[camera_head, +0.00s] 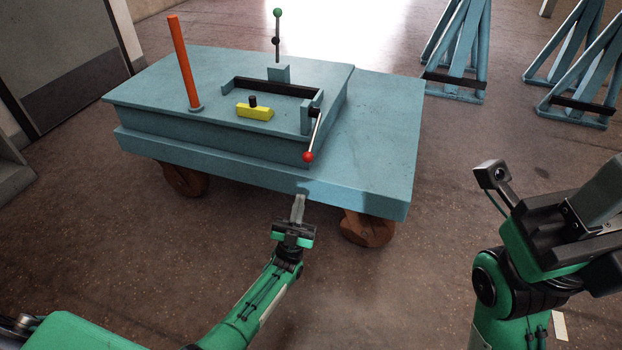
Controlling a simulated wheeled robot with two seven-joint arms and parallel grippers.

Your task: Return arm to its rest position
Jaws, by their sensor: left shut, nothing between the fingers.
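My left gripper (297,209) is at the end of the green arm that comes in from the lower left. Its fingers are together with nothing between them, and they point at the front edge of the blue wheeled cart (383,150). I cannot tell whether the fingertips touch the cart or stand apart from it. My right arm is folded at the right side of the view, and its green and black links show. I cannot make out the fingertips of the right gripper.
The cart carries an orange post (184,62), a yellow block (254,112) with a black knob, a green-tipped lever (277,36) and a red-tipped lever (313,137). Blue trestles (459,50) stand at the back right. The floor (440,220) between cart and right arm is clear.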

